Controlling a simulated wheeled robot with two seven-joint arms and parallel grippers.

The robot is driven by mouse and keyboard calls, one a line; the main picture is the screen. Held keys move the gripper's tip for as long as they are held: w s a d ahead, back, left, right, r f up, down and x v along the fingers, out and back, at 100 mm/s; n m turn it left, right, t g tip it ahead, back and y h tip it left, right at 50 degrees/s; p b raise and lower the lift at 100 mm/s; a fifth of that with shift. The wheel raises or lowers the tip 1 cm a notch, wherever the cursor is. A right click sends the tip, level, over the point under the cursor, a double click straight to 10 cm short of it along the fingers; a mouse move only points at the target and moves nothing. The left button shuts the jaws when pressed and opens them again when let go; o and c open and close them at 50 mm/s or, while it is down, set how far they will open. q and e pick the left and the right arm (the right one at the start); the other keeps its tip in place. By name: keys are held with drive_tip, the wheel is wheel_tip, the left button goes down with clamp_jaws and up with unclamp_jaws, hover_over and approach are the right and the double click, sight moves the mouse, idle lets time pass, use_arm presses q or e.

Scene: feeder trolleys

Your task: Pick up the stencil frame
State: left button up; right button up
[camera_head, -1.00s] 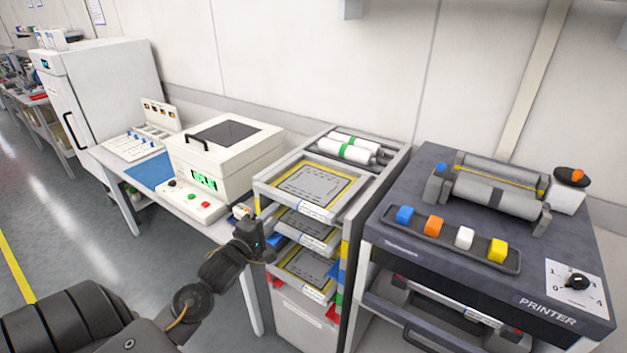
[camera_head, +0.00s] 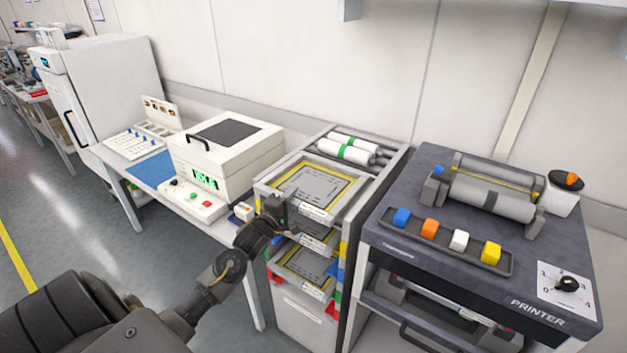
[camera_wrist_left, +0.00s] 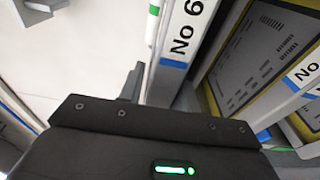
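Stencil frames lie stacked one above another in a rack. The top stencil frame (camera_head: 318,184) has a grey perforated sheet, yellow border and pale rim. A lower stencil frame (camera_head: 305,264) shows beneath. My left gripper (camera_head: 286,210) is at the rack's front left, by the front edge of the top frame, and hides part of the middle frame. In the left wrist view, a pale front bar labelled "No 6" (camera_wrist_left: 186,35) is just ahead of the gripper. Another frame (camera_wrist_left: 262,48) lies to its right. The fingers are mostly hidden. My right gripper is not in view.
The printer (camera_head: 440,240) stands right of the rack, with coloured blocks on top. A white lidded machine (camera_head: 225,150) stands on a bench to the left. White rolls (camera_head: 345,150) lie at the rack's back. The floor at left is clear.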

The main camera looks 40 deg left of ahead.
use_arm(q)
drive_tip(key=shift+w, duration=0.25)
drive_tip(key=shift+s, duration=0.1)
clamp_jaws()
drive_tip(key=shift+r, duration=0.1)
